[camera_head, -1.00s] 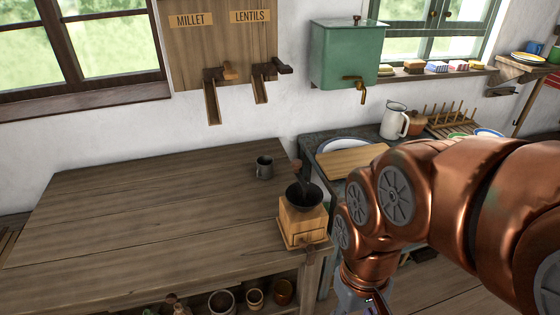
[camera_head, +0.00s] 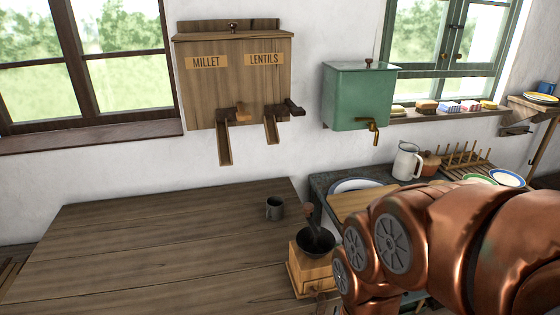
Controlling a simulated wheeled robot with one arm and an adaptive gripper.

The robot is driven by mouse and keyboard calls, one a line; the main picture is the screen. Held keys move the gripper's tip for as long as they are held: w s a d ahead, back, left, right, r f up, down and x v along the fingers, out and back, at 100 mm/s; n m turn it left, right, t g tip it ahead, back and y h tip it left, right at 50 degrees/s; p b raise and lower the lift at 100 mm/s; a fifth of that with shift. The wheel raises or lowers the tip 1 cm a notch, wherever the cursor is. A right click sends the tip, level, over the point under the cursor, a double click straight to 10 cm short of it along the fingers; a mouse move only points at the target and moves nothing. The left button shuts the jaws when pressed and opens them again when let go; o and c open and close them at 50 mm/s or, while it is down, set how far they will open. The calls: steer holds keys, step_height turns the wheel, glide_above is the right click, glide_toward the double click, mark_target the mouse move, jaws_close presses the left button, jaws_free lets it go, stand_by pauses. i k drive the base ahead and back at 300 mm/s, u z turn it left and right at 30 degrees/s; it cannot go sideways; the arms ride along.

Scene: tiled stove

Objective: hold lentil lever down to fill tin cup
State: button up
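The wooden dispenser (camera_head: 235,90) hangs on the wall, labelled MILLET on the left and LENTILS on the right. The lentil lever (camera_head: 291,107) is a dark handle beside the right-hand chute (camera_head: 271,130). My copper arm is at the lower right; my gripper is out of the frame.
A coffee grinder (camera_head: 313,262) stands at the table's right edge, near the cup. A green water tank (camera_head: 360,97) with a tap hangs right of the dispenser. A white jug (camera_head: 407,161) and a cutting board (camera_head: 366,202) are at the counter. The wooden table (camera_head: 140,250) is clear on the left.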

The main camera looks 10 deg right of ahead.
mark_target(293, 107)
steer(key=u, duration=0.6)
steer(key=k, duration=0.65)
steer(key=u, duration=0.75)
steer(key=i, duration=1.1)
steer(key=z, duration=0.7)
